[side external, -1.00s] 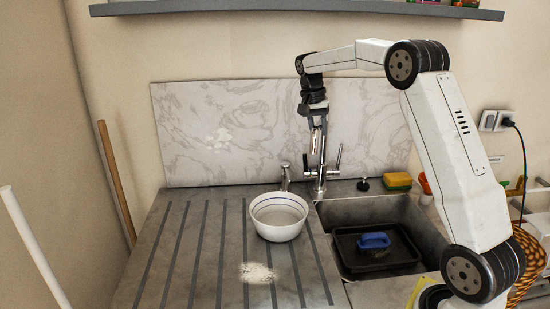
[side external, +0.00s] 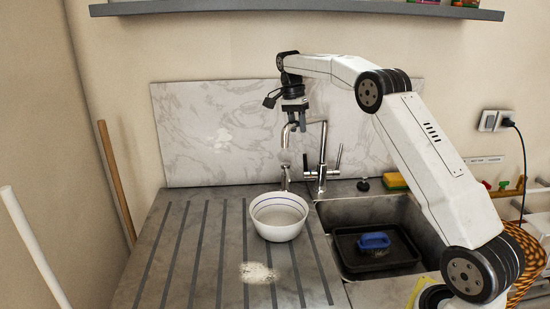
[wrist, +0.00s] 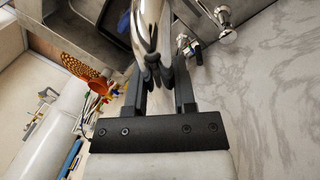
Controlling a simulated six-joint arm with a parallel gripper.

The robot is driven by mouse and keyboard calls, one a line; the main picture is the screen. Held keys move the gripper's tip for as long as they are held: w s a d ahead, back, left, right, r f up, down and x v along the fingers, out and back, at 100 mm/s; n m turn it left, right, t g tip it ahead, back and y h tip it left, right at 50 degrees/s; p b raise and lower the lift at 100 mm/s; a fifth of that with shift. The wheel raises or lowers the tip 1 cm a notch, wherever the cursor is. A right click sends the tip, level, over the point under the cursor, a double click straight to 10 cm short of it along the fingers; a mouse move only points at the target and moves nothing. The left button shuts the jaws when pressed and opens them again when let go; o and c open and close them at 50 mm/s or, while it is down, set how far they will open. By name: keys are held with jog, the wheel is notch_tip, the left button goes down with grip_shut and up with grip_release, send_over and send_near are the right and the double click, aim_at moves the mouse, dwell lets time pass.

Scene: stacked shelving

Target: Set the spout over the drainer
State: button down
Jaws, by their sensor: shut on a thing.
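The chrome tap (side external: 322,160) stands behind the sink. Its spout (side external: 286,134) points left from the column, with its tip over the back right part of the grooved drainer (side external: 175,262). My gripper (side external: 296,122) is shut on the spout from above. In the wrist view, the fingers of my gripper (wrist: 158,68) close around the shiny spout (wrist: 148,22), which partly hides behind them.
A white bowl (side external: 279,227) with a blue line stands on the drainer beside the sink, with a pale powdery patch (side external: 258,273) in front. The sink (side external: 345,211) holds a black tray (side external: 350,259) and a blue brush (side external: 374,240). A marble splashback (side external: 220,135) rises behind.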

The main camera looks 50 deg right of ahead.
jog(key=shift+r, duration=0.1)
jog(key=shift+c, duration=2.1)
grip_release()
jog(key=shift+r, duration=1.4)
jog(key=s+a+r, duration=0.5)
jog(key=s+r, duration=0.5)
jog(key=s, duration=0.3)
jog(key=shift+a, duration=0.1)
